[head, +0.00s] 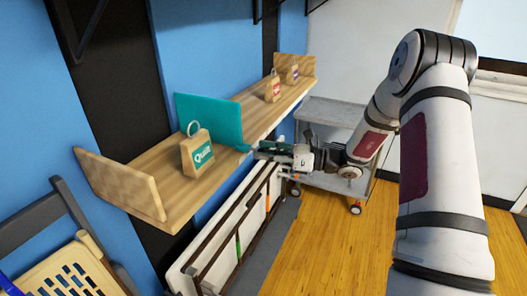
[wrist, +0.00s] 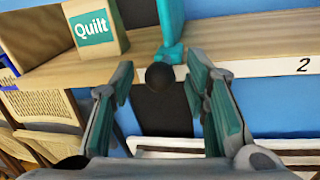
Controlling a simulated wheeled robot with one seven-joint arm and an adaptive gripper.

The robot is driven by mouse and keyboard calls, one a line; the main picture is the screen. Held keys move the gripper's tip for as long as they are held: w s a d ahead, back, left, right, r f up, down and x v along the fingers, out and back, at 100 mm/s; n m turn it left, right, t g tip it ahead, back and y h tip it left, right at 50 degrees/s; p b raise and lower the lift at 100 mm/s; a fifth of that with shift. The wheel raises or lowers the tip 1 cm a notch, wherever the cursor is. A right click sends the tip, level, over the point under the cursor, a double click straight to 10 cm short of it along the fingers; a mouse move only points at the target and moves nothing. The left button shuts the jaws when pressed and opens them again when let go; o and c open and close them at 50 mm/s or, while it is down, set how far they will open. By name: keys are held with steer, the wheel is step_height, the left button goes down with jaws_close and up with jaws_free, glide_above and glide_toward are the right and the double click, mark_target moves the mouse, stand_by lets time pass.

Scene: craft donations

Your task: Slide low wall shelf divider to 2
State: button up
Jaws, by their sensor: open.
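The teal divider (head: 210,118) stands upright across the wooden low wall shelf (head: 165,165). In the wrist view the divider (wrist: 171,22) ends at the shelf's front edge, with a dark round knob (wrist: 159,75) below it. My gripper (head: 258,150) is at the front edge, beside the divider's front end. In the wrist view my open gripper (wrist: 162,82) has one finger on each side of the knob, apart from it. The mark 2 (wrist: 303,66) is on the shelf's front strip, to the right of the divider.
A block labelled Quilt (head: 197,153) stands left of the divider. Red-labelled (head: 272,87) and purple-labelled (head: 292,71) blocks stand toward the shelf's far end. A grey cart (head: 335,112) is behind my gripper. A folded white table (head: 232,232) leans below the shelf. Wooden chairs (head: 62,268) are at lower left.

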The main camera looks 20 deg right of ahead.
steer(key=shift+w+a, duration=0.25)
steer(key=shift+a, duration=0.15)
jaws_close()
steer(key=shift+w+d, duration=0.1)
steer(key=w+d+b, duration=0.9)
steer(key=w+d, duration=0.1)
steer(key=shift+w+d, duration=0.2)
steer(key=shift+w, duration=0.05)
